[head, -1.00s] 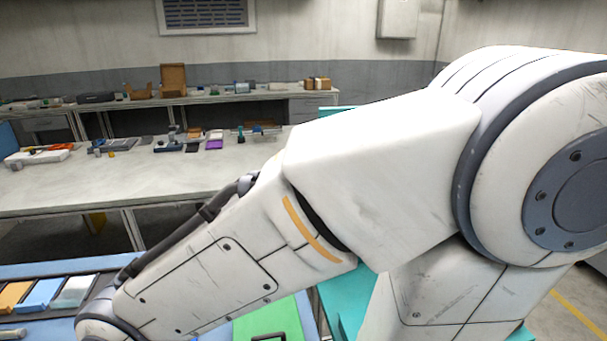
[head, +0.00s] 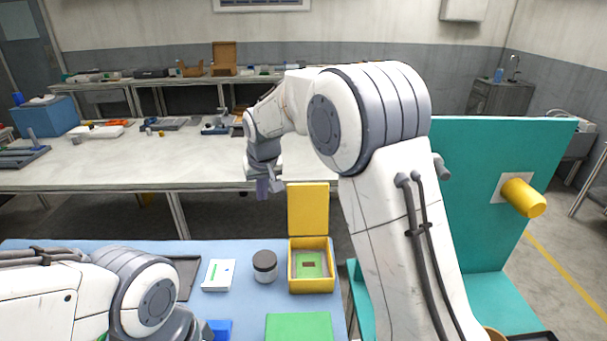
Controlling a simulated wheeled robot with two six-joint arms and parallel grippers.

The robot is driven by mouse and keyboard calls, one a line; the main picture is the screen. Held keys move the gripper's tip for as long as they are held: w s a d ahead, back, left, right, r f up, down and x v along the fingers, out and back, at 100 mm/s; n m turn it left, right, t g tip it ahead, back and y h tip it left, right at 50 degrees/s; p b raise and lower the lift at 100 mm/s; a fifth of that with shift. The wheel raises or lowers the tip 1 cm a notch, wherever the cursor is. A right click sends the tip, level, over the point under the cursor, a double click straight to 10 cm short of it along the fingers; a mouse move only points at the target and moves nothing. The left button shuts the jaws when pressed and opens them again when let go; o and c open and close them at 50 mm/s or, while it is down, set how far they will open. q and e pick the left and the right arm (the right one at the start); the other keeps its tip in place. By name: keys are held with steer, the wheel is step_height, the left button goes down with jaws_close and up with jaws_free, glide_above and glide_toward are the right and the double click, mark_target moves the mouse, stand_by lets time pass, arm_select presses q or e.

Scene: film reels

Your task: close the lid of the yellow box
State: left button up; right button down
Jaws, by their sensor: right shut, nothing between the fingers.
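The yellow box (head: 313,286) stands on the blue table top near its far right part. Its yellow lid (head: 308,210) is open and stands upright at the back edge. Inside the box there is a green piece with a small brown patch. My right gripper (head: 265,188) is shut and empty, pointing down in the air, to the left of the raised lid and apart from it in the picture. My left arm comes in at the lower left; its gripper is not visible.
A dark-lidded jar (head: 265,266) stands just left of the box. A white card (head: 218,274) and a dark tray (head: 184,277) lie further left. A green sheet (head: 299,327) lies in front. A teal panel with a yellow peg (head: 523,198) stands at the right.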

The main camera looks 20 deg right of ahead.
steer(key=w+d+m, duration=0.1)
steer(key=w+d, duration=0.3)
steer(key=d, duration=0.1)
steer(key=w+d+f+m+t+h+p, duration=0.1)
steer(key=w+d, duration=0.4)
steer(key=d, duration=0.1)
steer(key=w+d+f+m+h+p, duration=0.1)
steer(key=w+d, duration=0.4)
steer(key=d, duration=0.1)
steer(key=shift+f+m+t, duration=0.15)
steer(key=shift+m+t, duration=0.15)
steer(key=shift+t, duration=0.1)
step_height(320, 180, down, 8)
steer(key=p, duration=0.5)
steer(key=shift+w+r+p, duration=0.25)
steer(key=shift+w+p, duration=0.05)
steer(key=shift+w, duration=0.05)
